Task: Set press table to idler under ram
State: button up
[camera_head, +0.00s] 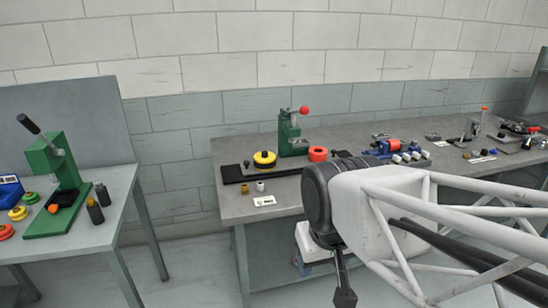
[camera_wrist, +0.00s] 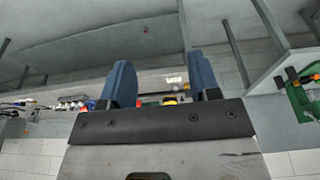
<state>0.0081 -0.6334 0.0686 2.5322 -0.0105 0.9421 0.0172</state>
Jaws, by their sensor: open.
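A dark press table (camera_head: 285,168), a long low black slide, lies along the front of the middle bench. A yellow-and-black wheel, likely the idler (camera_head: 265,160), sits on it left of centre. A red-orange ring (camera_head: 318,154) is at its right part. The green press with the ram (camera_head: 291,134) stands behind, between these two, with a red ball on its lever. The ram's tip is too small to tell. My gripper (camera_wrist: 160,78) shows two blue fingers apart with nothing between them. In the head view my arm mostly hides it, below the bench front and away from the press.
A white label card (camera_head: 265,201) and small brass and pale parts (camera_head: 252,187) lie before the slide. Blue-and-red equipment (camera_head: 385,148) stands farther right. A left table (camera_head: 100,225) carries another green press (camera_head: 58,170), coloured wheels and dark bottles. Open floor separates the tables.

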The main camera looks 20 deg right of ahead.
dwell(0.4)
jog(key=w+r+n, duration=0.2)
jog(key=w+r, duration=0.1)
jog(key=w, duration=0.7)
jog(key=w+r+n, duration=0.1)
jog(key=w+r, duration=0.3)
jog(key=w, duration=0.5)
jog(key=n+g, duration=0.3)
jog(key=n, duration=0.8)
send_over(246, 162)
jog(key=f, duration=1.9)
jog(key=shift+s+d+f, duration=0.1)
jog(key=shift+s+f, duration=0.15)
jog(key=shift+f, duration=0.05)
jog(key=shift+w+f, duration=0.35)
jog(key=shift+f, duration=3.9)
